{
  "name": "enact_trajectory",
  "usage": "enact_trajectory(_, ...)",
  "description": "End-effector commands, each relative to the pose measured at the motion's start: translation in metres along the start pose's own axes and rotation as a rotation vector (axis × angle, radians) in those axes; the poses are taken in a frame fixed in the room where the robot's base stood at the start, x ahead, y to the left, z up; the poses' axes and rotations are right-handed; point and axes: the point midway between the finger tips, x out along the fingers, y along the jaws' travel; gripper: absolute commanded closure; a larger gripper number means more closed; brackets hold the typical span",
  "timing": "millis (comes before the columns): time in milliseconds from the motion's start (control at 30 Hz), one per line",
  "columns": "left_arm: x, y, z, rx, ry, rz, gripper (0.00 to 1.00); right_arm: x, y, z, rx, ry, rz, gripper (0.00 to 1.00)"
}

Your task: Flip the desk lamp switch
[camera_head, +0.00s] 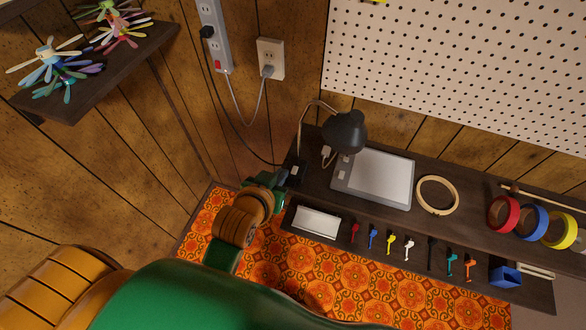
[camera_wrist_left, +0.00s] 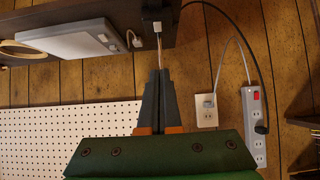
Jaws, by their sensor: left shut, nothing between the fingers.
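The desk lamp (camera_head: 346,131) has a black shade and a thin tan bent neck. It stands at the left end of the dark shelf. Its dark base (camera_head: 300,163) carries a small pale part that looks like the switch (camera_head: 295,170); it also shows in the left wrist view (camera_wrist_left: 157,27). My left gripper (camera_head: 282,178) is shut and empty, close to the front of the base. In the left wrist view its fingertips (camera_wrist_left: 159,70) point towards the pale part. I cannot tell whether they touch it. My right gripper is not in view.
A grey light tablet (camera_head: 377,181) and a wooden hoop (camera_head: 437,195) lie right of the lamp. Coloured tape rolls (camera_head: 503,213) stand farther right. Several small coloured pieces line the lower ledge. A black cord runs to the wall power strip (camera_head: 213,35).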

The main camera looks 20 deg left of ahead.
Motion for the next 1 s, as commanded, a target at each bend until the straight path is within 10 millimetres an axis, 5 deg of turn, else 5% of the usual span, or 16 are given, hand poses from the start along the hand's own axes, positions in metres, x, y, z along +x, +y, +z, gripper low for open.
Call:
enact_trajectory(500,0.102,0.0,0.003,0.0,-0.001,0.0,1.0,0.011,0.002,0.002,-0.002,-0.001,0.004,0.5)
enact_trajectory(700,0.121,0.0,0.024,0.001,-0.001,0.0,1.0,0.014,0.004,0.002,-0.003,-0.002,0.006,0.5)
enact_trajectory(1000,0.125,0.0,0.028,0.0,0.001,0.001,1.0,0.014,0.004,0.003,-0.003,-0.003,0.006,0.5)
